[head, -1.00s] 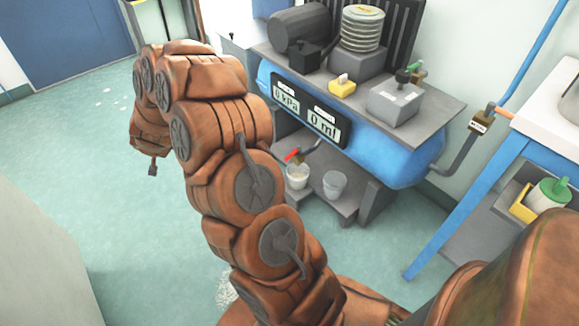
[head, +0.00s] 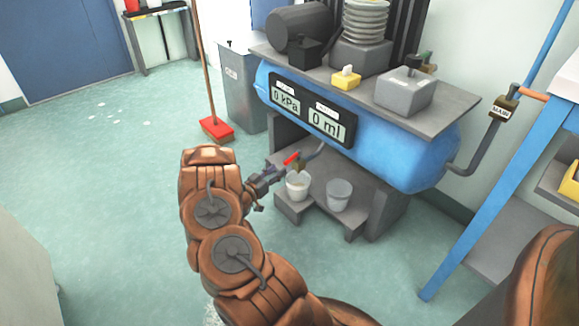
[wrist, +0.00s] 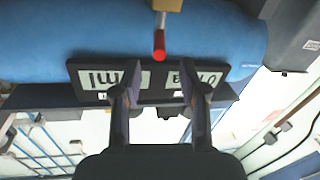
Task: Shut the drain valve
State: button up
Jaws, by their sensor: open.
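The drain valve has a red lever handle (head: 291,159) and sits on a pipe under the blue tank (head: 385,150), above a white bucket. In the wrist view, the red lever (wrist: 159,46) points toward me, with its brass body (wrist: 167,5) at the top edge. My gripper (head: 272,177) is just left of the valve in the head view. In the wrist view, my gripper (wrist: 158,92) is open and empty, its fingers spread either side of the lever's line. The lever appears beyond the fingertips, and no contact shows.
A white bucket (head: 298,186) and a grey bucket (head: 338,194) stand on the low shelf under the tank. The display panel (head: 310,112) reads 0 kPa and 0 ml. A red broom (head: 216,129) and a grey bin (head: 242,95) stand behind. Floor at left is clear.

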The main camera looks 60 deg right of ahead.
aim_at(286, 164)
jog(key=d, duration=0.2)
jog(key=d+b, duration=0.1)
jog(key=d, duration=0.1)
jog(key=d+b, duration=0.1)
jog(key=shift+s+d+f, duration=0.1)
jog(key=shift+s+d, duration=0.25)
jog(key=shift+d, duration=1.05)
grip_shut()
